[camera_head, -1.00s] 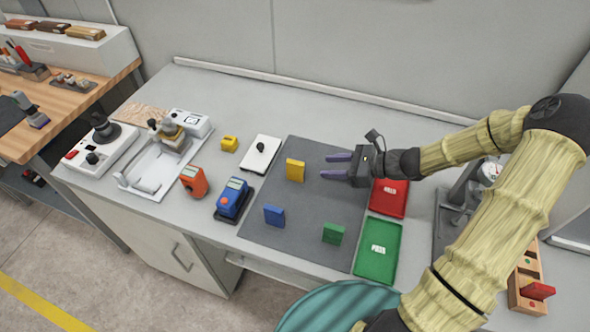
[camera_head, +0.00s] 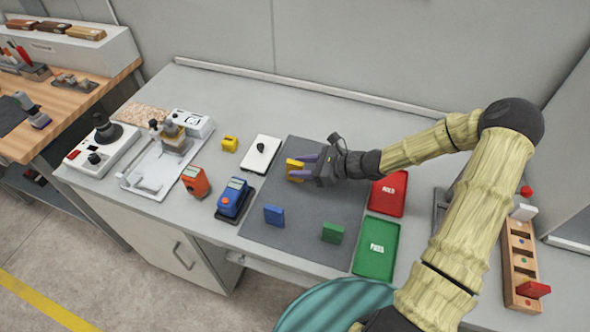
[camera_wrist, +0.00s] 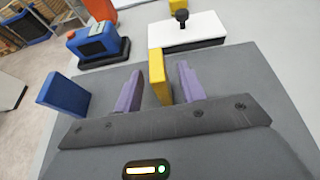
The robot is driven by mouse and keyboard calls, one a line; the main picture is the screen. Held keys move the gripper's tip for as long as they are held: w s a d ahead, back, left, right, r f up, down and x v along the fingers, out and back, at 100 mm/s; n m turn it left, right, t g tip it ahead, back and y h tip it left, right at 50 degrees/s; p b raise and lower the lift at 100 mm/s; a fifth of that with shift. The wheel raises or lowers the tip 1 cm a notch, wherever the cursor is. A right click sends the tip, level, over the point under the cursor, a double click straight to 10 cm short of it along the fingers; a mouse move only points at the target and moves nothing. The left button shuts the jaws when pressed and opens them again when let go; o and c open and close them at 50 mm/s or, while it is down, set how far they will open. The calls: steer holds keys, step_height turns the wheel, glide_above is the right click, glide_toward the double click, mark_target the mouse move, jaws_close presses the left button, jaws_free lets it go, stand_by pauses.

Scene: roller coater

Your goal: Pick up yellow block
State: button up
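The yellow block (camera_head: 294,168) stands upright on the dark grey mat (camera_head: 270,235), near its upper left part. In the wrist view the yellow block (camera_wrist: 158,76) is between the two purple fingers of my gripper (camera_wrist: 160,88). My gripper (camera_head: 304,167) is open around the block in the head view, with a gap beside the block in the wrist view. The fingers partly cover the block in the head view. I cannot see whether either finger touches it.
A blue block (camera_head: 273,215) and a green block (camera_head: 332,233) stand on the mat. A blue device (camera_head: 233,198) and a white plate with a black knob (camera_head: 261,152) lie left of the mat. Red (camera_head: 388,192) and green (camera_head: 376,247) trays lie to the right.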

mark_target(287, 166)
steer(key=x, duration=0.4)
steer(key=shift+r+p, duration=0.2)
steer(key=shift+p, duration=0.15)
steer(key=shift+c, duration=0.2)
jaws_close()
